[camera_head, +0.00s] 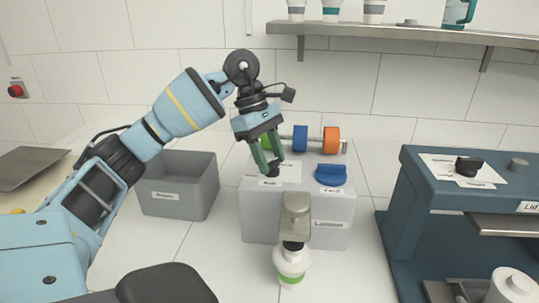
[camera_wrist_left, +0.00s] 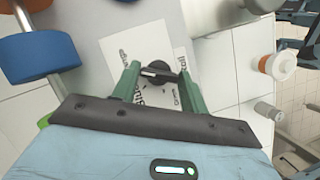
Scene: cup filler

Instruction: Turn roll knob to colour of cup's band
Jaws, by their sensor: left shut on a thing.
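A white cup with a green band (camera_head: 291,277) stands under the spout (camera_head: 295,213) of a grey machine (camera_head: 325,217). The black roll knob (camera_wrist_left: 157,76) is on a white label sheet on the machine's top. My left gripper (camera_head: 270,168) comes down on this knob from above, with its green fingers on either side. In the left wrist view, the gripper (camera_wrist_left: 157,70) is shut on the knob. The printed colour words around the knob are partly covered and hard to read. Green (camera_head: 255,149), blue (camera_head: 300,138) and orange (camera_head: 331,140) rolls sit on a rod behind it. My right gripper is not in view.
A blue lever (camera_head: 331,174) is right of the knob, close to it. A grey bin (camera_head: 178,186) stands left of the machine. A dark blue lid machine (camera_head: 400,215) stands to the right. A shelf with cups (camera_head: 330,10) is above. Bare counter separates the machines.

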